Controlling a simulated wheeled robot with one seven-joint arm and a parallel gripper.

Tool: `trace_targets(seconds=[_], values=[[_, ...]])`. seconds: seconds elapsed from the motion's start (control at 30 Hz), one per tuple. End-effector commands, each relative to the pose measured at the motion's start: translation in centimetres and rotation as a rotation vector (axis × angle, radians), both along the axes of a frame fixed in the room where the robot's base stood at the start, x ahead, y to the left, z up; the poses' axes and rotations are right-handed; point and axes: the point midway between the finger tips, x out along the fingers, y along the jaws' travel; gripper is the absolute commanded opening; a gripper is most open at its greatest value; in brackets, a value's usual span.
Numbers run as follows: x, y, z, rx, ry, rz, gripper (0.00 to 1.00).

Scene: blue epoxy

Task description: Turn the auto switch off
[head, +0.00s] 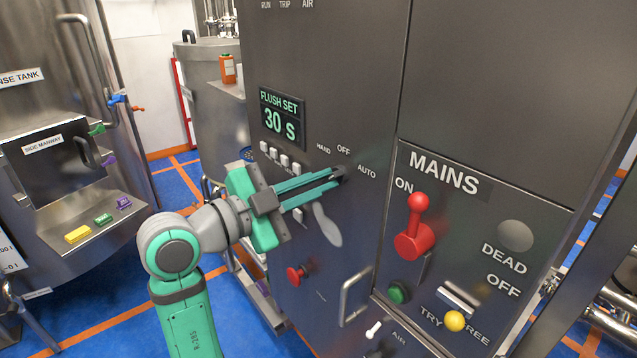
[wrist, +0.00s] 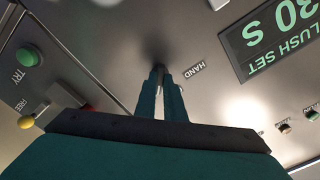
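The auto switch is a selector on the grey panel, among the labels HAND, OFF and AUTO. Its knob is mostly hidden by my fingertips, so I cannot read which way it points. My gripper (head: 339,174) reaches the panel just below the OFF label (head: 343,149) and left of the AUTO label (head: 367,172). In the wrist view my gripper (wrist: 161,72) has its two fingers close together with a narrow gap, tips at the panel beside the HAND label (wrist: 194,69). It appears shut on the switch knob.
A FLUSH SET display (head: 281,118) is above left of the switch, with small white buttons under it. The MAINS panel with a red lever (head: 415,235) stands to the right. A red button (head: 297,276) and a metal handle (head: 355,295) are below.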

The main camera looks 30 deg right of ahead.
Motion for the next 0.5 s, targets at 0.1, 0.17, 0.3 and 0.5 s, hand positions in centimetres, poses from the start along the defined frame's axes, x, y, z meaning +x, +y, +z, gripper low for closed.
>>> trace_targets(seconds=[0.1, 0.17, 0.3, 0.5], values=[[0.0, 0.02, 0.0, 0.0, 0.001, 0.0, 0.0], [-0.01, 0.02, -0.01, -0.001, 0.005, 0.0, 0.0], [-0.01, 0.02, -0.01, -0.005, 0.035, 0.0, 0.0], [-0.03, 0.03, -0.02, -0.019, 0.138, 0.0, 0.0]])
